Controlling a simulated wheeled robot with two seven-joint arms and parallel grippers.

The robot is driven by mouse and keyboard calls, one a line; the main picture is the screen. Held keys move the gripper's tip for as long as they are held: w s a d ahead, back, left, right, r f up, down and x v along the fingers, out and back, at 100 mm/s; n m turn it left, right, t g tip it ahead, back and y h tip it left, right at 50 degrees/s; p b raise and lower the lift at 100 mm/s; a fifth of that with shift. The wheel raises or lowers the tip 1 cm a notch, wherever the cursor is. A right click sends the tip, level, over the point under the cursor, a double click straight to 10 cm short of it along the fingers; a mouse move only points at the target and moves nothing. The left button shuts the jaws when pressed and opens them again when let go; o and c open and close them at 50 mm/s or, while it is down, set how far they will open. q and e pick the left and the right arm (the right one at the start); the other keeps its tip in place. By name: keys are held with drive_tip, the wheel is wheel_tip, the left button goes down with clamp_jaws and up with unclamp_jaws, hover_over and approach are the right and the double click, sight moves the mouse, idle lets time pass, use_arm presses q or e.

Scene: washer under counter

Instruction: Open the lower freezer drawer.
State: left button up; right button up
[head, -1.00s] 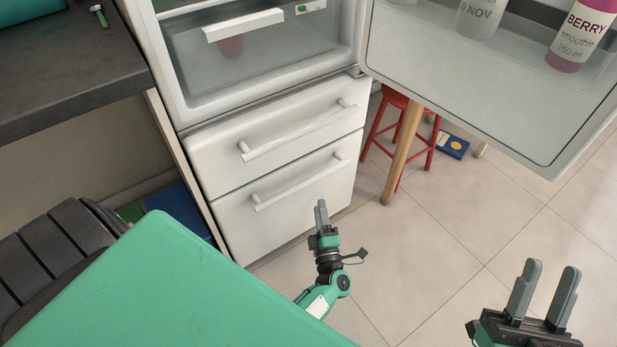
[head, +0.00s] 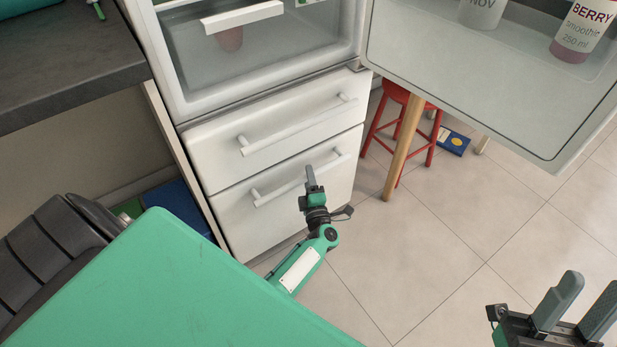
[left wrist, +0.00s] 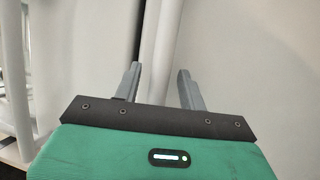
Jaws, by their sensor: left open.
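The lower freezer drawer (head: 245,225) is shut, a white front at the bottom of the fridge. Its long white bar handle (head: 278,190) slants across the upper part of the front. My left gripper (head: 311,177) is open, with its fingertips overlapping the right half of this handle in the head view. In the left wrist view the two fingers (left wrist: 160,80) stand apart, with a pale upright bar between and beyond them; contact cannot be told. My right gripper (head: 580,305) is open and empty at the bottom right, away from the fridge.
The upper freezer drawer (head: 215,160) is shut, with its own handle (head: 300,125). The fridge door (head: 470,85) stands open at the right, holding bottles. A red stool (head: 395,130) and a blue book (head: 453,141) are behind it. A dark counter (head: 70,65) is left. Floor ahead is clear.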

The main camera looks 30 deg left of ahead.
use_arm(q)
drive_tip(key=shift+w+a+r, duration=0.1)
drive_tip(key=shift+w+a, duration=0.2)
drive_tip(key=shift+c, duration=0.2)
clamp_jaws()
